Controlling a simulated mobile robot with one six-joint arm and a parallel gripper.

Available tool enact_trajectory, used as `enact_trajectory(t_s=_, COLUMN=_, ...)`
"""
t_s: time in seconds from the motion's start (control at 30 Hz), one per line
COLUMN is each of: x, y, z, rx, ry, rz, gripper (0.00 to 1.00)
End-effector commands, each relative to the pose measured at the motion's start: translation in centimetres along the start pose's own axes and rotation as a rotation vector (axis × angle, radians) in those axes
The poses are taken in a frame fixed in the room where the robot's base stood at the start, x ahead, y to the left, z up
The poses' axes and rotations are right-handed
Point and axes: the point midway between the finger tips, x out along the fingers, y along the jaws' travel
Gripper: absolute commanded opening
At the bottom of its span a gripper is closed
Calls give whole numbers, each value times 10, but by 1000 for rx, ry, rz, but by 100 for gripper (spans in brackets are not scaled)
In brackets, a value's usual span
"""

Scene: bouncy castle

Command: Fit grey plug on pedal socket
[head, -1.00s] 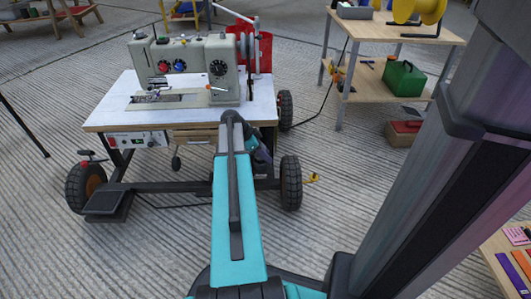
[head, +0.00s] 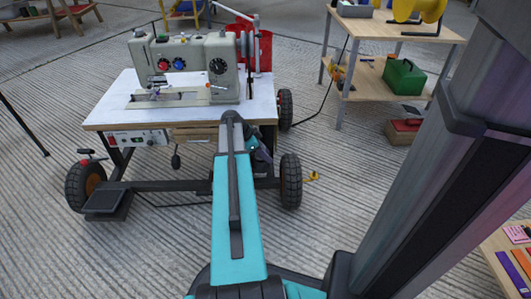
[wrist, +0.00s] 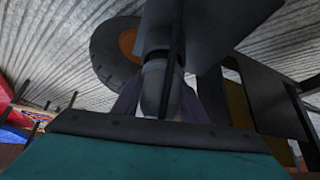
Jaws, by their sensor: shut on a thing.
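My gripper (wrist: 160,105) is shut on a grey rounded piece that looks like the grey plug (wrist: 155,83), in the middle of the wrist view. Its far end is hidden by a dark grey shape above it. In the head view my arm covers most of the gripper, at the right front of the sewing table, close to the right front wheel. A black pedal (head: 107,203) sits low at the table's left front. I cannot make out the pedal socket, or whether the plug touches it.
The sewing machine (head: 185,67) stands on the wheeled table (head: 105,115). Wheels show at the left (head: 84,187) and right (head: 291,181). A black cable (head: 165,205) runs low by the pedal. A wooden shelf (head: 385,80) stands back right. The ribbed floor in front is mostly clear.

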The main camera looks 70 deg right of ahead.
Motion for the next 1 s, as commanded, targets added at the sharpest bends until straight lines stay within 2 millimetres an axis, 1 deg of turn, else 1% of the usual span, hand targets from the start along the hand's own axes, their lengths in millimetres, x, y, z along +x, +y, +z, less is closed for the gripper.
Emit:
enact_trajectory(t_s=0.3, x=4, y=0, z=3, rx=0, ry=0, rz=0, gripper=14)
enact_trajectory(t_s=1.0, x=7, y=0, z=5, rx=0, ry=0, rz=0, gripper=14)
